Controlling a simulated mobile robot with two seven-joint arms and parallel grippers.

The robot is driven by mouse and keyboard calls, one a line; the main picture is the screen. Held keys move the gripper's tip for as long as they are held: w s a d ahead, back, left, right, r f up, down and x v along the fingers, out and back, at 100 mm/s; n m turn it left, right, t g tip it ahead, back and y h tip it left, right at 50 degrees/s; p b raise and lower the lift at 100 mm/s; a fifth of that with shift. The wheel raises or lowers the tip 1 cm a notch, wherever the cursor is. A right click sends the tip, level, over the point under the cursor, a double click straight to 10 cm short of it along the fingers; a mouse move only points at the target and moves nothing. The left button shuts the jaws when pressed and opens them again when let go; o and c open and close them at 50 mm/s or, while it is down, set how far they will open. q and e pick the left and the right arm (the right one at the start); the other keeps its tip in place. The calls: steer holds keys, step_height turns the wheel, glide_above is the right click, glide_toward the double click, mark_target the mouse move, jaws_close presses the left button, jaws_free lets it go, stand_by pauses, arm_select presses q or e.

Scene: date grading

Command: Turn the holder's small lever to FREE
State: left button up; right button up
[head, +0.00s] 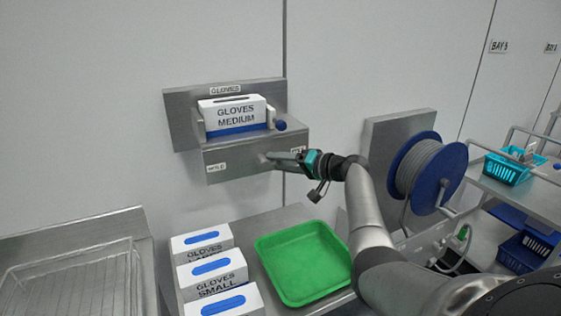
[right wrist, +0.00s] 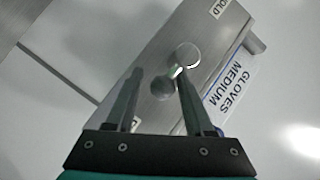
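The steel glove holder (head: 235,160) is on the wall with a white and blue GLOVES MEDIUM box (head: 236,114) in it. A HOLD label (head: 216,168) is at the left of its front face. In the right wrist view, the small lever has a round pivot (right wrist: 188,55) and a grey knob (right wrist: 163,86), with the knob down and left of the pivot. My right gripper (head: 271,157) is open at the front face, its fingers on either side of the knob. My left gripper is out of view.
A blue knob (head: 281,125) sits beside the glove box. Below are a green tray (head: 262,250), several glove boxes (head: 205,240) and a wire basket (head: 75,280). A blue cable reel (head: 425,175) stands right of my arm. A teal basket (head: 508,170) is farther right.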

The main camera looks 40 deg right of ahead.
steer(key=shift+o, duration=0.5)
steer(key=shift+r, duration=0.1)
steer(key=shift+s, duration=0.1)
steer(key=v, duration=1.5)
steer(key=shift+b, duration=0.35)
steer(key=shift+r, duration=0.1)
